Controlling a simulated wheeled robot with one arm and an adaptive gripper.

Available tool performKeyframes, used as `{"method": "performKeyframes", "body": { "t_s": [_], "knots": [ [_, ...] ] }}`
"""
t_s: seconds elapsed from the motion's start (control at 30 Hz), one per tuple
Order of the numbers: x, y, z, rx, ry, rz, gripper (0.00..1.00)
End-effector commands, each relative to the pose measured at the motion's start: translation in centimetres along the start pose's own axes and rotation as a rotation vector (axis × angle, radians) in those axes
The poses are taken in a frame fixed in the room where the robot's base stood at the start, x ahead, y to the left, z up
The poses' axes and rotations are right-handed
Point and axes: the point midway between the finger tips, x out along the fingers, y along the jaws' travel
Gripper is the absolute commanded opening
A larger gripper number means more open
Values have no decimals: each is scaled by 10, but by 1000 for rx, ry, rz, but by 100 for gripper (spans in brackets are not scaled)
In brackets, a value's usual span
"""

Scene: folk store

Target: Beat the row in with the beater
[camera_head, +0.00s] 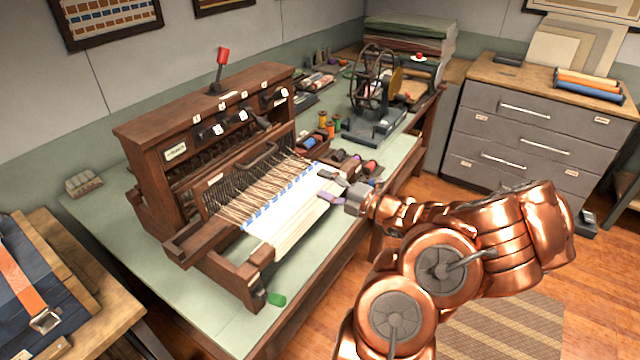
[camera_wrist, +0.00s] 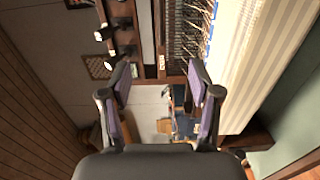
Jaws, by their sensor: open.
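The loom (camera_head: 165,135) is a dark wooden frame on the table, with a red-knobbed lever on top. Its beater (camera_head: 228,172) looks to be the wooden bar with an arched handle above the row of thin tines. Pale warp threads run forward from it to white cloth (camera_head: 300,217) with a blue-and-white edge row. My gripper (camera_head: 328,186), with purple pads, is open and empty over the cloth's right end, apart from the beater. In the wrist view the open fingers (camera_wrist: 160,82) have nothing between them; cloth (camera_wrist: 262,65) and tines (camera_wrist: 186,32) lie beyond.
Thread spools (camera_head: 330,128) and a spinning wheel (camera_head: 374,85) stand right of the loom. A green-handled crank (camera_head: 275,299) sticks out at the loom's front. A grey drawer cabinet (camera_head: 530,125) stands at right. The table's front-left is clear.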

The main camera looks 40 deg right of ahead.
Motion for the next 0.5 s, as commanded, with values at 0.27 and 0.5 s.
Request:
{"method": "performKeyframes", "body": {
  "t_s": [0.27, 0.5],
  "knots": [
    [-19, 0, 0, 1, -2, 0, 62],
    [-34, -1, 0, 0, -2, -2, 62]
  ]
}}
